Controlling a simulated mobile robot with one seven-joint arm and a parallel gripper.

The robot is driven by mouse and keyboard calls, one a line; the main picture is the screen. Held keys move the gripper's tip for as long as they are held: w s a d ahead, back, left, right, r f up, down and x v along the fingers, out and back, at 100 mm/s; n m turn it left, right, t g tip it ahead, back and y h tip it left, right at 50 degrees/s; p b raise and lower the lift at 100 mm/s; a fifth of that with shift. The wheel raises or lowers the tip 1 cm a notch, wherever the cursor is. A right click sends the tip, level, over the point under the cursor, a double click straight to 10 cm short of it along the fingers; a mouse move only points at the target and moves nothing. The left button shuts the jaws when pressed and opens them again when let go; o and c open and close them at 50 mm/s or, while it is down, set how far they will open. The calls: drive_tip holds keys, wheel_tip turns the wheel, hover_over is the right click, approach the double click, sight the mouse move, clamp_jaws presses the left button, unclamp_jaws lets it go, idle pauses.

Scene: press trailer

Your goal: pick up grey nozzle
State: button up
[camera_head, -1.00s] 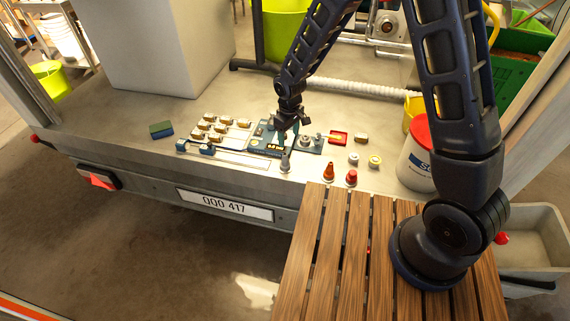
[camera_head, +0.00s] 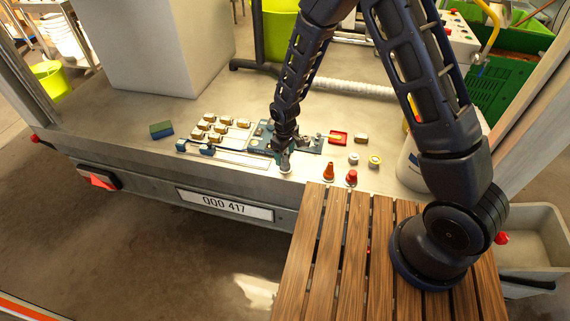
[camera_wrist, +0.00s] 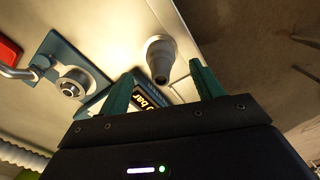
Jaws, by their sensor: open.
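The grey nozzle (camera_wrist: 160,59) stands on the trailer bed in the wrist view, a tapered grey piece with a wide round base. In the head view the nozzle (camera_head: 285,168) shows near the front edge of the bed, partly covered by my gripper (camera_head: 283,152). In the wrist view my gripper (camera_wrist: 158,82) is open, with its two green fingers apart. The nozzle appears beyond the fingertips, between them in the picture. I cannot tell how much distance is left between them.
A blue block with a round metal fitting (camera_wrist: 71,86) lies left of the nozzle in the wrist view. An orange cone (camera_head: 328,172) and a red one (camera_head: 351,178) stand to the right. A slatted wooden platform (camera_head: 316,240) is in front.

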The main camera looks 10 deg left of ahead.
sight(285, 160)
drive_tip(key=shift+s+f, duration=0.1)
drive_tip(key=shift+f, duration=1.8)
drive_tip(key=c, duration=1.2)
drive_tip(key=shift+o, duration=0.2)
